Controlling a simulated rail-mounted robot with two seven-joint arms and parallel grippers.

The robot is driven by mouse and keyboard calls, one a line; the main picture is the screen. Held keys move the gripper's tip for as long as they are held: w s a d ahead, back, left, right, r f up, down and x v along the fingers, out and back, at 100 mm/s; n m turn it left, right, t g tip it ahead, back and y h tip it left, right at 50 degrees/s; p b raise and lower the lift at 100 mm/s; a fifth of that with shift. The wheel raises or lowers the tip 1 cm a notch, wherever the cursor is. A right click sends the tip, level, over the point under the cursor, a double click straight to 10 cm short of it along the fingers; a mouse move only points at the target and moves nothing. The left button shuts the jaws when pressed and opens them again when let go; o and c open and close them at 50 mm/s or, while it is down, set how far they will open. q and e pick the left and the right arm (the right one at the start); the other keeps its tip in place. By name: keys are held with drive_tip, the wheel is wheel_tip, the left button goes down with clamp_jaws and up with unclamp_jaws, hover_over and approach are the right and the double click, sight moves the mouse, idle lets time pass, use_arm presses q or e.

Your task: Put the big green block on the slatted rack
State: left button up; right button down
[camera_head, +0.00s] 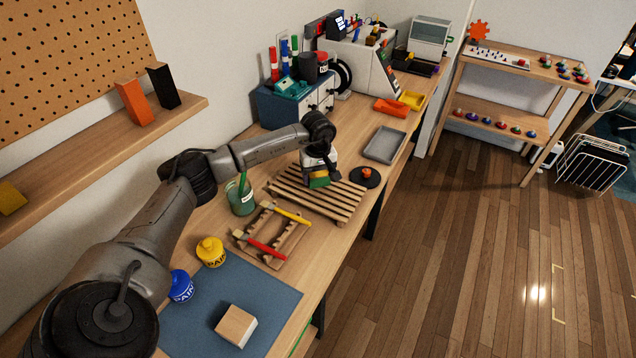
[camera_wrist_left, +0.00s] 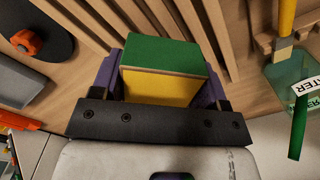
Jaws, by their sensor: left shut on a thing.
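My left gripper (camera_head: 319,168) is over the slatted rack (camera_head: 345,207) and is shut on the big green block (camera_head: 319,183). In the left wrist view the green block (camera_wrist_left: 160,52) sits between the purple fingers of the gripper (camera_wrist_left: 163,78). A yellow part (camera_wrist_left: 160,87) lies against the green, on the side nearer the wrist. The rack's slats (camera_wrist_left: 205,38) show beyond and beside the block. I cannot tell whether the block touches the slats. My right gripper is not in view.
A black disc with an orange knob (camera_head: 367,174) lies right of the rack. A green jar (camera_head: 240,197) and a brush holder (camera_head: 272,238) with brushes stand in front and left. A grey tray (camera_head: 385,145) lies behind right. A wooden block (camera_head: 236,325) rests on a blue mat (camera_head: 272,295).

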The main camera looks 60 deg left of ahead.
sight(318, 182)
use_arm(q)
wheel_tip(318, 182, down, 3)
drive_tip(key=shift+r, duration=0.2)
drive_tip(key=shift+f, duration=0.25)
drive_tip(key=shift+f, duration=0.1)
drive_tip(key=o, duration=1)
drive_tip(key=shift+c, duration=0.2)
drive_tip(key=shift+r, duration=0.3)
wheel_tip(318, 182, up, 12)
drive_tip(key=shift+f+p, duration=0.15)
drive_tip(key=shift+p, duration=0.55)
